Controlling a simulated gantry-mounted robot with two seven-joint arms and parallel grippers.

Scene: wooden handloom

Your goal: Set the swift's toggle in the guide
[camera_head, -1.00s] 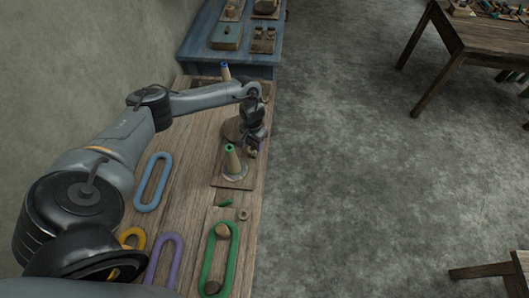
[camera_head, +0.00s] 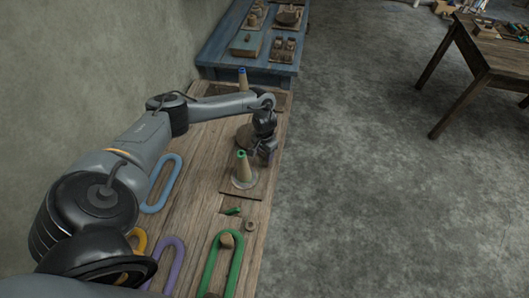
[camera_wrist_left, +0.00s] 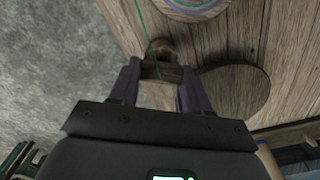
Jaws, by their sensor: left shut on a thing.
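My left gripper (camera_head: 265,154) is low over the right edge of the wooden bench, just behind the green-tipped cone (camera_head: 242,168). In the left wrist view its two fingers (camera_wrist_left: 157,86) are shut on a small brown wooden piece (camera_wrist_left: 162,73), apparently the toggle. A brown rounded piece (camera_wrist_left: 160,48) shows just beyond it; I cannot tell whether this is the guide or whether the two touch. A thin green thread (camera_wrist_left: 143,22) runs from the top edge down to these pieces. My right gripper is not in view.
On the bench lie blue (camera_head: 160,184), yellow (camera_head: 138,238), purple (camera_head: 169,262) and green (camera_head: 209,266) loops. A blue-tipped cone (camera_head: 243,78) stands at the far end. A blue table (camera_head: 219,55) adjoins. Open floor lies right of the bench.

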